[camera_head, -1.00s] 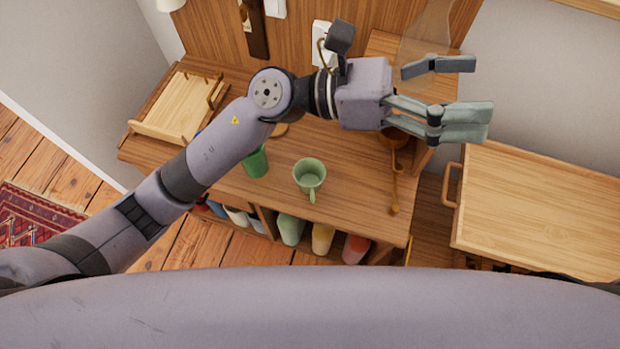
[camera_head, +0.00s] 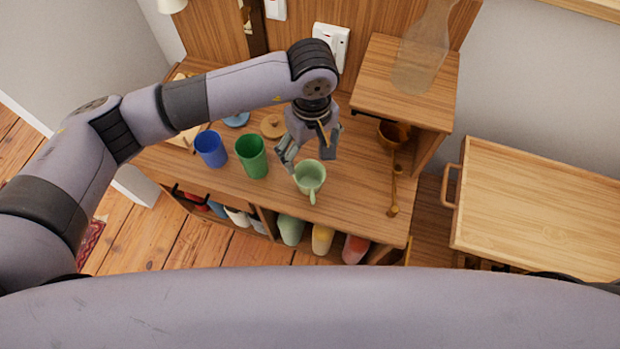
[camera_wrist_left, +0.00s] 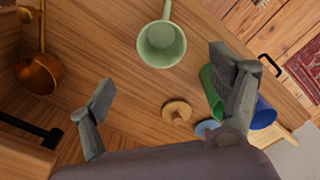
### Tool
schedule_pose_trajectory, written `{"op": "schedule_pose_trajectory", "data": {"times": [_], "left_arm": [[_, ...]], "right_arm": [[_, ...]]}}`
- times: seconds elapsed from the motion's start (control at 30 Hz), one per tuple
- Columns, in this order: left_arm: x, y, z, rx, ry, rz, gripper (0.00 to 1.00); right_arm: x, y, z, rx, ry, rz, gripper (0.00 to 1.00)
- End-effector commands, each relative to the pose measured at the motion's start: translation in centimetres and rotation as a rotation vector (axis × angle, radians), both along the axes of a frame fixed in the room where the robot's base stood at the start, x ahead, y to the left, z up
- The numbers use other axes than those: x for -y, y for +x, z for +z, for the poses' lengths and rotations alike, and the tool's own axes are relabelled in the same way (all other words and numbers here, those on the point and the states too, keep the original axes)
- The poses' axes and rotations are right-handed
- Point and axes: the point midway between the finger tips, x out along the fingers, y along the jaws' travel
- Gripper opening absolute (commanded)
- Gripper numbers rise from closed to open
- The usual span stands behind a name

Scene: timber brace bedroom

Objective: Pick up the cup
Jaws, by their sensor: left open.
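A pale green cup (camera_head: 310,176) with a handle stands upright on the wooden desk, its handle toward the front edge. It also shows in the left wrist view (camera_wrist_left: 161,45), beyond and between the two fingers. My left gripper (camera_head: 309,152) is open and empty, pointing down just behind the cup in the head view; I cannot tell whether a finger touches it. In the left wrist view the left gripper's fingers (camera_wrist_left: 160,92) are spread wide. My right gripper is not in view.
A dark green cup (camera_head: 252,157) and a blue cup (camera_head: 210,149) stand to the left. A wooden lid-like disc (camera_head: 273,126) lies behind. A copper pot (camera_head: 393,134) and a raised shelf (camera_head: 400,85) with a glass vase (camera_head: 424,50) are at right. A wooden tray (camera_head: 540,210) is farther right.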

Motion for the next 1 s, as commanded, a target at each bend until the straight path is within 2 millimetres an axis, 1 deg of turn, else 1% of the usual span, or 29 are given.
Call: {"op": "schedule_pose_trajectory", "data": {"times": [0.03, 0.1, 0.23, 0.3, 0.43, 0.53, 0.67, 0.7, 0.8, 0.9, 1.0], "left_arm": [[0.0, -0.2, -1.1, -0.007, 0.002, 0.002, 0.83], [0.0, -0.2, -2.6, -0.006, 0.0, 0.002, 0.83], [0.0, -0.1, -4.8, -0.004, 0.0, 0.002, 0.83], [0.1, -0.1, -5.5, -0.002, -0.002, 0.001, 0.83], [0.0, -0.1, -6.2, -0.003, -0.002, 0.001, 0.83], [0.0, -0.3, -7.1, -0.003, -0.002, 0.001, 0.83], [0.0, -0.6, -9.1, -0.006, -0.002, 0.002, 0.83], [0.0, -0.6, -9.7, -0.005, -0.002, 0.002, 0.83], [0.0, -0.5, -10.8, -0.002, -0.003, 0.002, 0.83], [0.0, -0.5, -11.3, -0.002, -0.002, 0.001, 0.83], [0.0, -0.4, -11.4, -0.001, -0.003, 0.0, 0.83]], "right_arm": [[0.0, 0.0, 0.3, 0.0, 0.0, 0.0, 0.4], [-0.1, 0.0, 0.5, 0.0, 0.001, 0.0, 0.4], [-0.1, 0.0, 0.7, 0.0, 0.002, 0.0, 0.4], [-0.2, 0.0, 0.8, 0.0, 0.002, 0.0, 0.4], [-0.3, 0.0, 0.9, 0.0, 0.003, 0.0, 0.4], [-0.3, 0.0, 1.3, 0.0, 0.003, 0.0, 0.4], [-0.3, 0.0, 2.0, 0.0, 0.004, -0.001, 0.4], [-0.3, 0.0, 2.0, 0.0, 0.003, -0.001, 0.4], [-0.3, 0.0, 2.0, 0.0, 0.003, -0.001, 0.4], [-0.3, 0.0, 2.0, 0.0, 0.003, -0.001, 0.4], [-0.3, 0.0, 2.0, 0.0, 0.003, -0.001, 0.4]]}}
